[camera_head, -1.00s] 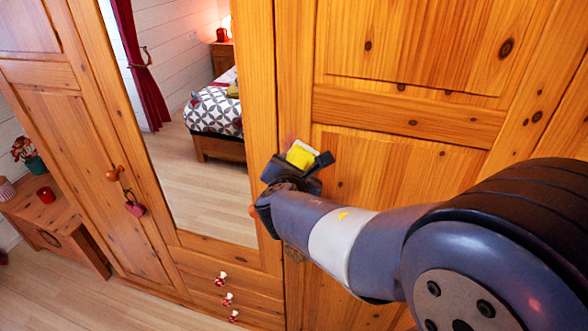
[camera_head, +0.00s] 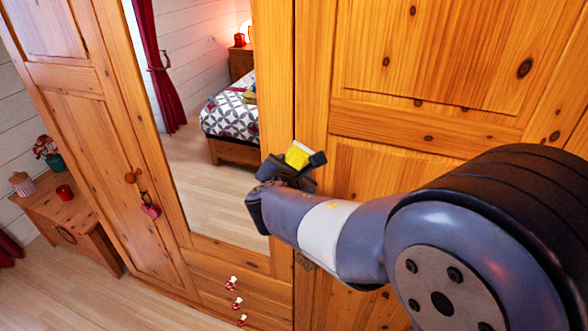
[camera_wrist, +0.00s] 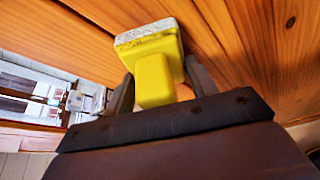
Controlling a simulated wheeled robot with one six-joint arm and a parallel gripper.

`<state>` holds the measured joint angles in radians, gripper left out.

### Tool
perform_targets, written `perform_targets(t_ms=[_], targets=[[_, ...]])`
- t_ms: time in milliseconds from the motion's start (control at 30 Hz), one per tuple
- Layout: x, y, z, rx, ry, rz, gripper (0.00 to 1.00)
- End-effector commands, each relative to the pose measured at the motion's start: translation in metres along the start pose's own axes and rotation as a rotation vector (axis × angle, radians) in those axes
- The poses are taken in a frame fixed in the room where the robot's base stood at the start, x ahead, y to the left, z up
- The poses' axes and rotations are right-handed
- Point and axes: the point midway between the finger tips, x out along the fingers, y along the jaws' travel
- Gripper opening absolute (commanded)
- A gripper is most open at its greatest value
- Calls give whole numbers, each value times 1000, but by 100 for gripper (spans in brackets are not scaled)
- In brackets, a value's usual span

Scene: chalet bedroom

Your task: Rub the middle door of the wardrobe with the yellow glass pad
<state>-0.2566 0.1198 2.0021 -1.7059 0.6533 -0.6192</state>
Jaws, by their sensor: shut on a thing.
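The wardrobe is orange knotty pine. Its middle door (camera_head: 205,130) carries a tall mirror, with drawers below. The yellow glass pad (camera_head: 298,155) has a pale, whitish face and a yellow grip. My gripper (camera_head: 290,165) is shut on that grip, in front of the frame between the mirror door and the right door (camera_head: 390,150). In the wrist view the pad (camera_wrist: 153,62) stands up between the two fingers (camera_wrist: 160,85), its pale face turned away from the gripper toward the wood. I cannot tell whether it touches the wardrobe.
The left door (camera_head: 95,170) has a round knob with a red heart (camera_head: 150,210) hanging from it. Several red-and-white knobs (camera_head: 237,302) stick out from the drawers. A low wooden bench (camera_head: 75,225) with pots stands at the left. The floor before the wardrobe is clear.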

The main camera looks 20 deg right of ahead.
Motion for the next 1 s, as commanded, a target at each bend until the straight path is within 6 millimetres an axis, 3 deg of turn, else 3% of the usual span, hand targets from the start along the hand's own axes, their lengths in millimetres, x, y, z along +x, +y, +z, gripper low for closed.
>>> perform_targets(t_ms=[167,633,1000], targets=[[-3,5,12,1,-5,1,36],[-10,-29,25,2,-7,-2,36],[-11,-32,26,1,-3,0,36]])
